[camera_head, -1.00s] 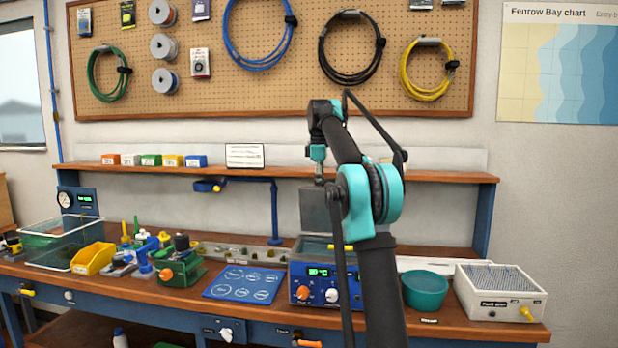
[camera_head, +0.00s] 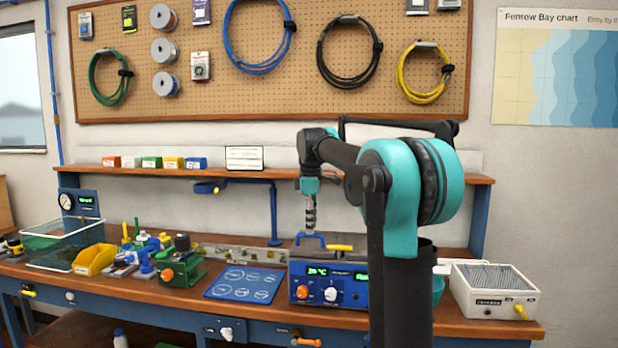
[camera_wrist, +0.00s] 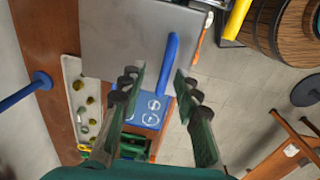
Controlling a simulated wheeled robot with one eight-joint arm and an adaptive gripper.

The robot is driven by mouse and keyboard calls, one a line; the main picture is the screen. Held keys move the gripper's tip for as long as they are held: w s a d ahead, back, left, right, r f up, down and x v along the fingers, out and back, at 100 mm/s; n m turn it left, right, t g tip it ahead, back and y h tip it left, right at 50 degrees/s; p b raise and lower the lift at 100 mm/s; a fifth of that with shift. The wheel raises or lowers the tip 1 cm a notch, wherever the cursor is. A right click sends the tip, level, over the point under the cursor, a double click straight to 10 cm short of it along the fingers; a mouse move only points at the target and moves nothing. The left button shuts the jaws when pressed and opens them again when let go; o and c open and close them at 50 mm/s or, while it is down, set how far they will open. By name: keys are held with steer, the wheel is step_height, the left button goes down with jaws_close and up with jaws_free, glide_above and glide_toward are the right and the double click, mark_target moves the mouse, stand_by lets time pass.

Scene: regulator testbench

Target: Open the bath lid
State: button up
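The bath (camera_head: 346,301) is the blue box with a green display and orange and white knobs at the middle of the bench. Its grey lid (camera_wrist: 120,40) lies flat over it in the wrist view. A blue bar handle (camera_wrist: 171,60) stands up along the lid's front side and also shows in the head view (camera_head: 311,237). My gripper (camera_wrist: 160,82) points down just over the handle, fingers spread on either side of it. In the head view my gripper (camera_head: 310,216) is above the handle. Any contact is hard to tell.
A blue mat with circles (camera_head: 242,284) and a green fixture (camera_head: 182,270) stand to the left. A white box with pins (camera_head: 490,290) is at the right. My arm partly hides a teal bowl.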

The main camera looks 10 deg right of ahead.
steer(key=shift+s+a+f+t+h, duration=0.1)
steer(key=shift+s+f+t+h, duration=0.05)
steer(key=shift+s+f+t, duration=0.3)
steer(key=shift+s+a+f+t+h, duration=0.15)
steer(key=shift+f+t, duration=0.1)
steer(key=shift+f, duration=0.25)
steer(key=d+v, duration=0.1)
steer(key=v, duration=1.6)
steer(key=shift+a+r, duration=0.3)
